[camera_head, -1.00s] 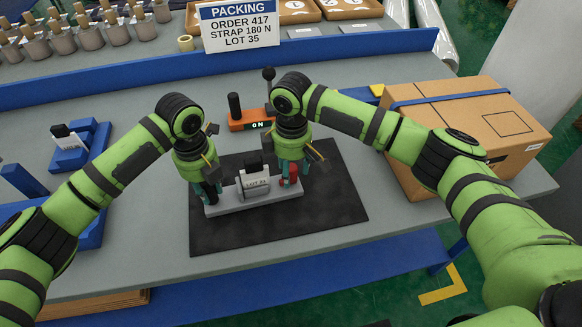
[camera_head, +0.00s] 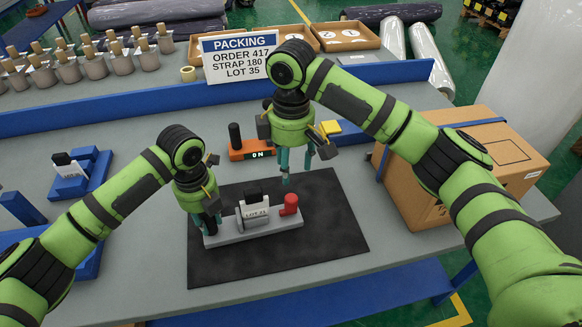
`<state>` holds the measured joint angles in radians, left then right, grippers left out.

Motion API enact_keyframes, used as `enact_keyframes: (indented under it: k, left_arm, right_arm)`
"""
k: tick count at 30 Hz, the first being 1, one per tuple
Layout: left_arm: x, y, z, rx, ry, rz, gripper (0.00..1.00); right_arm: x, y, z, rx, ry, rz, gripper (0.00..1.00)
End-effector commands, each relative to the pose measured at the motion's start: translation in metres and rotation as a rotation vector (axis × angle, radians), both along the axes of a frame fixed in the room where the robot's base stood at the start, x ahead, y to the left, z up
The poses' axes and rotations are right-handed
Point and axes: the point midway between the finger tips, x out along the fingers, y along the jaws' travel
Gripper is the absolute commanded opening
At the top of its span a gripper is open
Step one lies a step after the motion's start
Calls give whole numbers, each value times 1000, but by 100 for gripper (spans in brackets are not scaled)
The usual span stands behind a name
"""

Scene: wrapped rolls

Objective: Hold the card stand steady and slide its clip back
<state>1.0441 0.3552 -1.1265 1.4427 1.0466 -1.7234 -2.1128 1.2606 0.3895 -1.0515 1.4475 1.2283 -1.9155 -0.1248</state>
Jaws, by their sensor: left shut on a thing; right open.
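The card stand (camera_head: 252,234) is a light grey bar on the dark mat (camera_head: 340,222). A red upright part (camera_head: 289,205) stands near the bar's right end; I cannot tell which part is the clip. My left gripper (camera_head: 208,222) is shut on the left end of the stand, its fingers partly hidden behind its own body. My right gripper (camera_head: 296,167) is open and empty, above and beyond the red part, apart from it.
An orange device (camera_head: 242,153) reading ON sits behind the mat. A strapped cardboard box (camera_head: 470,150) stands at the right. A blue holder (camera_head: 83,178) lies at the left. A packing sign (camera_head: 239,58) stands at the back rail. The mat's front is clear.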

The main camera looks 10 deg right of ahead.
Motion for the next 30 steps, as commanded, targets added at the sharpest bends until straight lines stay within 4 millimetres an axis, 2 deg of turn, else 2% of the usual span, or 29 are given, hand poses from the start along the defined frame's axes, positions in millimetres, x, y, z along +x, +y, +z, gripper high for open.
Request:
enact_keyframes:
  k: [6,7,9,18,22,26,30]
  left_arm:
    - [1,-1,1,-3,-2,-1,0]
    - [1,-1,1,-3,-2,0,34]
    - [1,-1,1,-3,-2,-1,58]
    - [0,0,1,-1,-1,0,58]
    - [1,0,8,-2,-2,0,58]
    - [1,-1,28,-2,-6,-1,58]
    - [1,-1,59,-2,-6,-2,58]
  right_arm:
    - [0,0,0,0,0,0,54]
    - [0,0,0,0,0,0,54]
    - [0,0,0,0,0,0,54]
    - [0,0,-1,0,0,0,54]
    - [0,0,-1,0,0,0,54]
    - [0,0,-1,0,0,0,54]
    - [0,0,-1,0,0,0,54]
